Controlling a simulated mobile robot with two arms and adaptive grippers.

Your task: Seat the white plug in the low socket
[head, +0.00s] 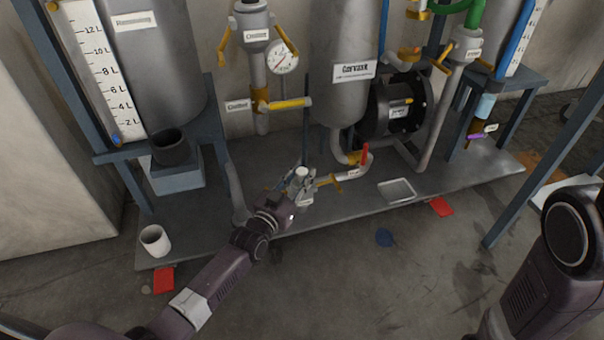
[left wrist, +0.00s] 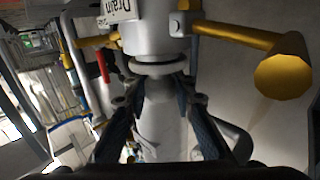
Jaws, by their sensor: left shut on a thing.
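My left gripper (head: 300,190) is low in front of the steel platform, at the left end of the drain pipe. It is shut on a pale thing, seemingly the white plug (head: 302,172). In the left wrist view a pale grey-white body (left wrist: 160,118) stands between the two fingers (left wrist: 160,105). Right above it is the round flange (left wrist: 158,66) of the fitting labelled Drain (left wrist: 150,35), seemingly the low socket. I cannot tell whether plug and flange touch. The fingers hide part of the plug. My right gripper is out of view; only its arm shows at the lower right.
A yellow handle (left wrist: 245,40) sticks out beside the drain fitting. A red lever (head: 364,154) stands on the pipe behind. A white cup (head: 155,240) stands on the platform's left end, below a dark cup (head: 171,148) on a blue-grey block. The floor in front is mostly clear.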

